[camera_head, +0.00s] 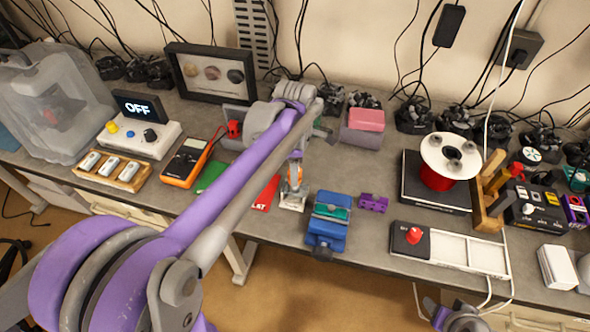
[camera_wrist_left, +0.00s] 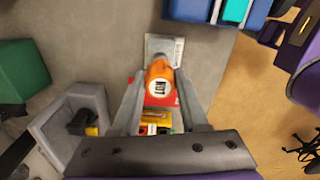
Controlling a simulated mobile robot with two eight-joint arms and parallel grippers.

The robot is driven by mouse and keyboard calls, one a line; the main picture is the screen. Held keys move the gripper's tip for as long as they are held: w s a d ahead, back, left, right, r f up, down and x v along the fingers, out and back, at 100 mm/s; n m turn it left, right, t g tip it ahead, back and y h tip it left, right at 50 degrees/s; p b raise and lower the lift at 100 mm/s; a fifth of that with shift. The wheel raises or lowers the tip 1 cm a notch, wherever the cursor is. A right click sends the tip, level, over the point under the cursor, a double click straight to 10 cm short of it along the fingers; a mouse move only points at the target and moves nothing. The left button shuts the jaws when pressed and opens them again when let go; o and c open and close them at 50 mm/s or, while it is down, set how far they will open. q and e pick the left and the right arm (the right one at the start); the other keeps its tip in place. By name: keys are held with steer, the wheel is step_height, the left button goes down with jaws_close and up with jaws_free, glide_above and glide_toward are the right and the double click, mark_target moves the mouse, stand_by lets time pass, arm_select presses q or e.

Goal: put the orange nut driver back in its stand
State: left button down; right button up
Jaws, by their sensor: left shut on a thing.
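The orange nut driver shows in the left wrist view (camera_wrist_left: 161,88), its labelled handle between my left gripper's two fingers (camera_wrist_left: 160,108). In the head view a small part of its orange (camera_head: 295,180) shows below my left gripper (camera_head: 297,157), which is shut on it. The pale grey stand (camera_head: 292,202) is directly below the driver, near the table's front edge. It also shows at the top of the left wrist view (camera_wrist_left: 163,45). The driver's lower end is hidden, so I cannot tell whether it is in the stand. Part of my right arm shows at the bottom right; its jaw state is unclear.
A blue vise (camera_head: 327,222) stands close right of the stand, with a purple bracket (camera_head: 373,203) beyond it. A red card (camera_head: 266,194) lies to the left. An orange multimeter (camera_head: 186,163) is farther left. Bare table (camera_head: 345,175) lies behind the vise.

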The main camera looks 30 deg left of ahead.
arm_select(q)
steer(key=shift+f+b, duration=0.65)
steer(key=shift+f, duration=0.65)
arm_select(e)
steer(key=shift+s+f, duration=0.2)
steer(key=shift+f, duration=0.35)
steer(key=shift+s+f, duration=0.2)
steer(key=shift+f, duration=0.3)
arm_select(q)
steer(key=shift+s+f, duration=0.1)
steer(key=shift+f, duration=0.2)
arm_select(e)
steer(key=shift+s+f, duration=0.15)
steer(key=shift+f, duration=0.1)
stand_by(0.3)
arm_select(q)
steer(key=c, duration=0.6)
jaws_free()
steer(key=shift+r, duration=0.2)
arm_select(e)
steer(key=shift+r, duration=0.1)
arm_select(q)
steer(key=shift+r+p, duration=1.2)
steer(key=shift+r, duration=1.5)
arm_select(e)
steer(key=r, duration=0.1)
steer(key=w+r, duration=0.2)
steer(key=r, duration=0.1)
steer(key=shift+f, duration=0.1)
